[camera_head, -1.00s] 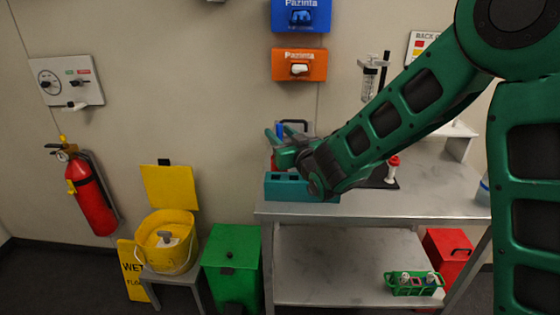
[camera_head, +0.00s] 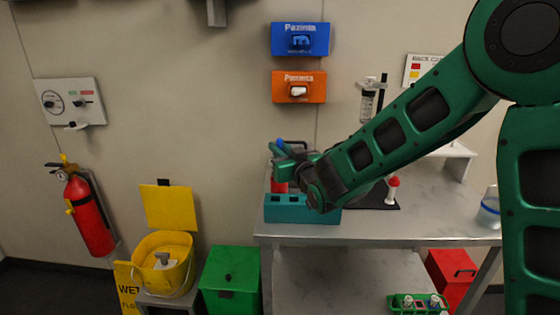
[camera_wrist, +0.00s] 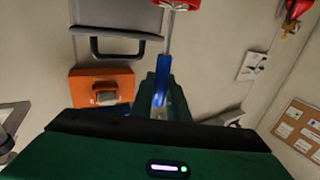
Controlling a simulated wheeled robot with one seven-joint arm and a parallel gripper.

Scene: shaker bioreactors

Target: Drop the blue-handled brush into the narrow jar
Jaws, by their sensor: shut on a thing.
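My gripper (camera_head: 278,154) is above the left end of the bench, over the teal block; in the wrist view its fingers (camera_wrist: 163,98) are shut on the brush's blue handle (camera_wrist: 160,76). A thin metal shaft runs from the handle to a red thing (camera_wrist: 180,4) cut off by the frame's top edge. In the head view a bit of blue handle (camera_head: 280,143) shows at the fingers, and a red thing (camera_head: 279,185) is below them. I cannot tell whether the shaft is inside it or above it. I cannot pick out the narrow jar for certain.
The teal block (camera_head: 286,210) sits at the bench's left front. A red-topped white item (camera_head: 392,190) stands on a dark base. A clear jar with a blue band (camera_head: 488,212) is at the right. The bench top (camera_head: 440,205) between is mostly clear. A dark handle (camera_wrist: 110,46) is near the gripper.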

